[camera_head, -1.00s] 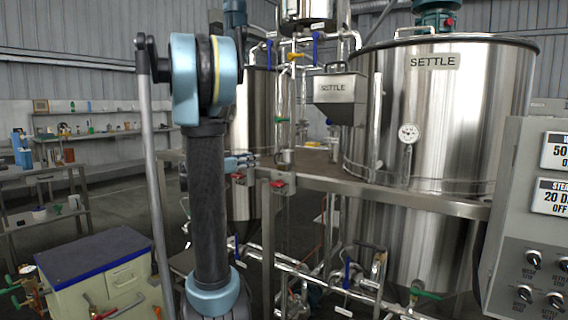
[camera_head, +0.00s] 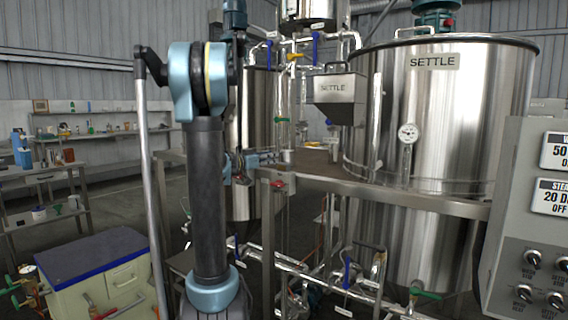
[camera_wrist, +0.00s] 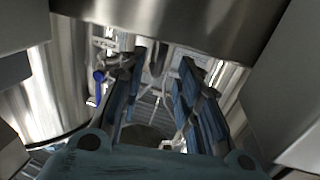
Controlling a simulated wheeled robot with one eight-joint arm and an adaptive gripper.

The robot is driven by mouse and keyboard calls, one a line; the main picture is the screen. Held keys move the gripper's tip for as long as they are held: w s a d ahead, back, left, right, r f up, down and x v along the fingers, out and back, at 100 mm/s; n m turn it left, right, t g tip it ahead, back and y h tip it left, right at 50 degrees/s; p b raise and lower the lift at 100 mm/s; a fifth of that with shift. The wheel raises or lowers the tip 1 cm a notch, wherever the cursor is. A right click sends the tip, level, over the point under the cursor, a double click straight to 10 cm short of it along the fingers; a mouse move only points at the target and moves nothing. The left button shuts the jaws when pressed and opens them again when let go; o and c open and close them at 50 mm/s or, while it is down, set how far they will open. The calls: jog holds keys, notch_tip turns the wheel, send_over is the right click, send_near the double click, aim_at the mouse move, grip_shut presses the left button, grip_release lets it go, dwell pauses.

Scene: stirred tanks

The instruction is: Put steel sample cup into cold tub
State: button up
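My gripper (camera_head: 270,158) is beside the metal stand's edge in the head view, with its tips close to a small steel cylinder that may be the sample cup (camera_head: 288,156). I cannot tell whether they touch. In the wrist view my gripper (camera_wrist: 163,62) has its two blue-grey fingers apart, with a gap between them. No cup is clearly seen between the fingers there. No tub is labelled as cold. A cream chest with a blue-edged dark top (camera_head: 95,262) stands at lower left and may be the cold tub.
A large steel settle tank (camera_head: 450,110) stands right of my gripper, with a labelled hopper (camera_head: 338,90) and pipes above the metal stand (camera_head: 390,188). A control panel (camera_head: 535,215) is at far right. Shelves (camera_head: 50,180) with small items line the left wall.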

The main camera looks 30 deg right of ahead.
jog(key=d, duration=0.3)
jog(key=shift+w+d, duration=0.15)
jog(key=shift+w, duration=0.2)
grip_shut()
notch_tip(320, 180, up, 10)
jog(key=shift+f, duration=0.1)
dwell(0.4)
